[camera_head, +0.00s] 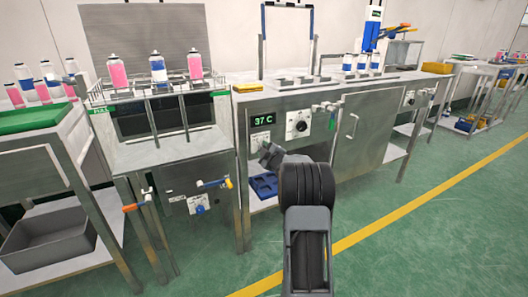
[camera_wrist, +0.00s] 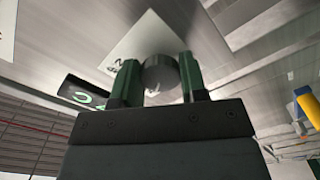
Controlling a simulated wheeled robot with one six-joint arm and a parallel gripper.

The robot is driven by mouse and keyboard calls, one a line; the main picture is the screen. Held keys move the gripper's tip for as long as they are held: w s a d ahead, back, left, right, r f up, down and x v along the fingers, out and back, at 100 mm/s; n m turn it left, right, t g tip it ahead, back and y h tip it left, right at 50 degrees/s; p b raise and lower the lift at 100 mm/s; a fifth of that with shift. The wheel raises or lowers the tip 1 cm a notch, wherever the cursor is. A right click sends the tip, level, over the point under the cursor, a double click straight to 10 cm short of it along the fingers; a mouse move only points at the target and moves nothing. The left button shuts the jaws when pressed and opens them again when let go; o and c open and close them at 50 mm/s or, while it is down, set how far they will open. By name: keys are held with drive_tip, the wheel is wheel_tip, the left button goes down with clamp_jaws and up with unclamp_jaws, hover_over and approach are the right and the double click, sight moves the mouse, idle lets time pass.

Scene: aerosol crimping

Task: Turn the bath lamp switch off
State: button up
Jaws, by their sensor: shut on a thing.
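The bath lamp switch appears to be the round grey knob (camera_wrist: 160,75) on a white plate (camera_wrist: 142,38) in the wrist view. The two green fingers of my gripper (camera_wrist: 160,84) stand on either side of the knob, shut on it. In the head view my gripper (camera_head: 270,156) is at the steel bath's front panel, just below the green 37 C display (camera_head: 262,120). There the gripper and wrist hide the knob. Small marks on the plate are only partly readable, so I cannot tell the switch's setting.
A cabinet door (camera_head: 362,135) is further right. A blue tray (camera_head: 263,185) lies on the lower shelf. The green floor (camera_head: 420,240) in front is clear.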

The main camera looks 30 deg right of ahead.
drive_tip(key=o, duration=0.9)
drive_tip(key=s+p, duration=0.1)
drive_tip(key=s, duration=0.3)
drive_tip(key=s+a+p, duration=0.1)
drive_tip(key=s, duration=0.4)
drive_tip(key=s+a+p, duration=0.1)
drive_tip(key=s, duration=0.3)
drive_tip(key=shift+s, duration=0.35)
